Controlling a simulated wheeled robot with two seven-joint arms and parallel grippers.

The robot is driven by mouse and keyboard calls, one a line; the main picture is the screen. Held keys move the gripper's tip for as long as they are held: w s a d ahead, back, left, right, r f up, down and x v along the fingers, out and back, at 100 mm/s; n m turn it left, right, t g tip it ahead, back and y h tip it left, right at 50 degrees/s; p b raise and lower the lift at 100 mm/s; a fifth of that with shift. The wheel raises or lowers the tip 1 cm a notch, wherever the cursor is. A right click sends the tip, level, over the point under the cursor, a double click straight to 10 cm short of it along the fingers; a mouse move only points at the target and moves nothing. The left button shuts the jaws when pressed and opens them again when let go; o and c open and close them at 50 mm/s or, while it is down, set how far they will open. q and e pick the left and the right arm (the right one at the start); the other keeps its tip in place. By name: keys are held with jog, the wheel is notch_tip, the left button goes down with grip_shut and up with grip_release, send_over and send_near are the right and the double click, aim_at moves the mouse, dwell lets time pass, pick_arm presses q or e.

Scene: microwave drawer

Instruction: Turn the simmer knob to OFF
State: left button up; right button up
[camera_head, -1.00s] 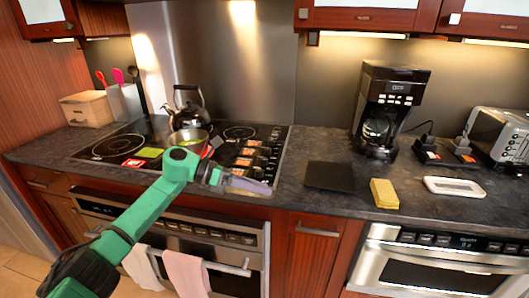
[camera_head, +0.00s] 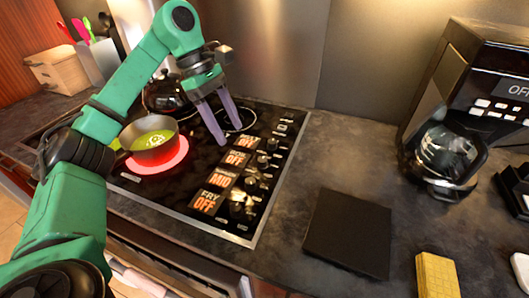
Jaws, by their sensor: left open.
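The simmer knob (camera_head: 251,184) is a small dark knob on the right side of the black cooktop (camera_head: 140,196). The orange label (camera_head: 221,179) beside it reads MID. It is the second knob up from the front; the front one's label reads FRY OFF. The two labels farther back appear to read OFF. My left gripper (camera_head: 229,131) points down over the cooktop, behind and left of the simmer knob, apart from it. Its two purple fingers are spread with nothing between them. My right gripper is out of view.
A pot (camera_head: 151,139) with green contents sits on a glowing red burner (camera_head: 180,160) left of the knobs. A dark kettle (camera_head: 164,95) stands behind my left arm. A dark mat (camera_head: 349,234), yellow sponge (camera_head: 437,276) and coffee maker (camera_head: 470,115) are on the right.

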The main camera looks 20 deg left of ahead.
pick_arm(q)
send_near(250, 180)
jog(key=s, duration=0.1)
jog(key=x, duration=0.5)
jog(key=w+x, duration=0.1)
jog(key=x, duration=0.1)
jog(key=shift+d+f, duration=0.15)
jog(key=shift+f, duration=0.2)
jog(key=shift+s+d+f, duration=0.1)
jog(key=shift+d+f, duration=0.1)
jog(key=shift+f, duration=0.2)
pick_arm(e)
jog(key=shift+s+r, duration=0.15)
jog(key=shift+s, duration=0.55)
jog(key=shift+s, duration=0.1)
pick_arm(q)
grip_shut()
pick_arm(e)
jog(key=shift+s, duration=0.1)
